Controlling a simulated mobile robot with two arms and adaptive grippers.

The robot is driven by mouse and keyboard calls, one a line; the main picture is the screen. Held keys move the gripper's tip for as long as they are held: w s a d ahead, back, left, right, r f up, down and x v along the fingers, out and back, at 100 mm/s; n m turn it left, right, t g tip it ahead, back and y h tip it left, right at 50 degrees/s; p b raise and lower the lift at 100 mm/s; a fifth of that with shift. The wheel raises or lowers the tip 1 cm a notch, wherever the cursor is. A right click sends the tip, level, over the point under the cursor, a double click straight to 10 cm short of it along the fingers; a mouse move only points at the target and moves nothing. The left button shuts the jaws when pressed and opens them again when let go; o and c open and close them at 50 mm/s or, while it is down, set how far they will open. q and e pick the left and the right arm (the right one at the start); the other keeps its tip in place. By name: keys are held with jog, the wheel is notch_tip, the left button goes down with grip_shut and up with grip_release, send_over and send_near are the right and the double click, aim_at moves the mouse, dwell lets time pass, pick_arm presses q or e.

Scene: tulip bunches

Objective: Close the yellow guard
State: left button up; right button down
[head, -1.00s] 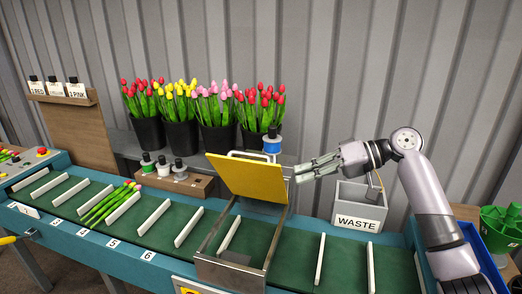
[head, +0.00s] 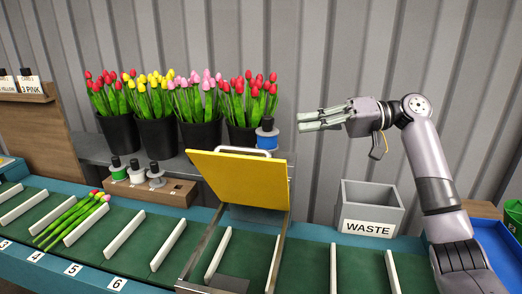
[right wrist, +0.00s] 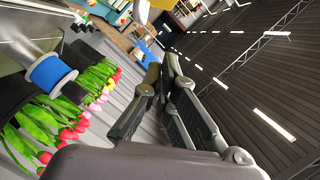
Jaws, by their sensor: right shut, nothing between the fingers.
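The yellow guard (head: 240,186) is a flat hinged plate with a metal handle bar along its top. It stands raised and tilted over a metal frame (head: 210,250) on the green conveyor. My right gripper (head: 300,121) is shut and empty, above and to the right of the guard, apart from it, pointing left in the head view. Its fingers also show in the right wrist view (right wrist: 150,110). My left gripper is not in view.
A blue spool (head: 266,140) stands behind the guard, near black buckets of tulips (head: 180,139). A grey WASTE bin (head: 370,212) is at the right. A tulip bunch (head: 72,220) lies between white dividers on the conveyor (head: 300,268). Air around the right gripper is free.

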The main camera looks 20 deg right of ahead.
jog(key=p+x, duration=0.2)
jog(key=x, duration=0.8)
jog(key=shift+s+a+r, duration=0.1)
jog(key=shift+a+r, duration=0.05)
jog(key=shift+r, duration=0.05)
jog(key=shift+s+a+f, duration=0.25)
jog(key=shift+s+f, duration=0.15)
jog(key=shift+s, duration=0.1)
jog(key=shift+s+a+f, duration=0.25)
jog(key=shift+s+f, duration=0.15)
jog(key=shift+s, duration=0.05)
jog(key=shift+s+a+f+p, duration=0.2)
jog(key=shift+s+f+p, duration=0.15)
jog(key=shift+s, duration=0.2)
jog(key=shift+a, duration=0.1)
